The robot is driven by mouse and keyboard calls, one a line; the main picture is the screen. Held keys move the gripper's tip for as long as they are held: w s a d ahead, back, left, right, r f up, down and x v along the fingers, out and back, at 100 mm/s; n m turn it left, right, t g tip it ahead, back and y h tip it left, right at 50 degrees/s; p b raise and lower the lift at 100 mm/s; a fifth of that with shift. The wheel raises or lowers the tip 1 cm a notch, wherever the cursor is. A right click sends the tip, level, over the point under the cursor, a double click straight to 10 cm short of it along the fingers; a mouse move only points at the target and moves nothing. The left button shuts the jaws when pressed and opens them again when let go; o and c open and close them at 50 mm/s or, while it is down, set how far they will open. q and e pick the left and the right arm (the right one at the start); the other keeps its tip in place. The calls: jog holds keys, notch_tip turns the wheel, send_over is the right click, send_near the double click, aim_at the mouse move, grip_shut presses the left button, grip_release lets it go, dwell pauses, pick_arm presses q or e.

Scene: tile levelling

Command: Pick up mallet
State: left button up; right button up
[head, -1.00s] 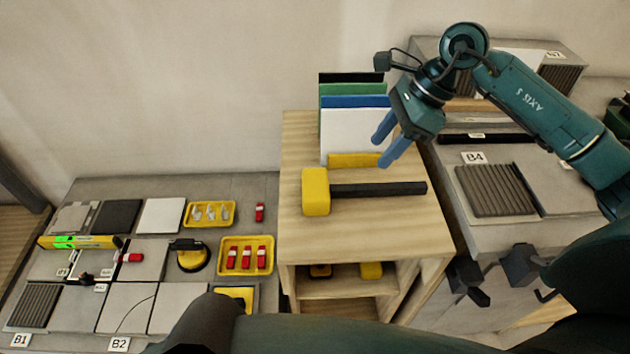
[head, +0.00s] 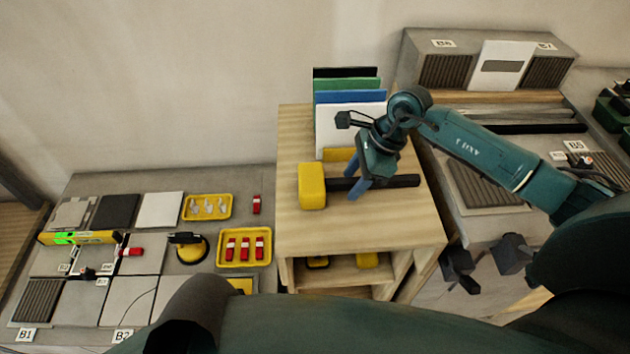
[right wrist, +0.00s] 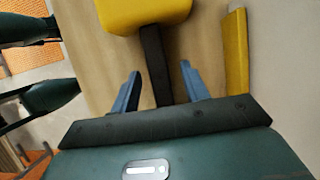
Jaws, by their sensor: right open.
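The mallet lies on the wooden stand's top in the head view, with a yellow head (head: 312,186) at the left and a black handle (head: 405,181) pointing right. My right gripper (head: 358,188) is over the handle, just right of the head, and hides part of it. In the right wrist view, the gripper's blue fingers (right wrist: 160,70) are open, one on each side of the black handle (right wrist: 153,50). The yellow head (right wrist: 145,12) is beyond the fingertips. I cannot tell whether the fingers touch the handle. My left gripper is not in view.
The wooden stand (head: 290,235) has upright coloured panels (head: 348,120) behind the mallet. A yellow bar (right wrist: 236,50) lies right of the gripper in the wrist view. A tiled bench with yellow trays (head: 243,262) is at left; another bench with a ribbed tile (head: 475,190) is at right.

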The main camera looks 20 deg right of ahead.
jog(key=shift+a+f, duration=0.1)
jog(key=shift+f, duration=0.2)
jog(key=shift+c, duration=0.3)
jog(key=shift+w+r, duration=0.1)
grip_shut()
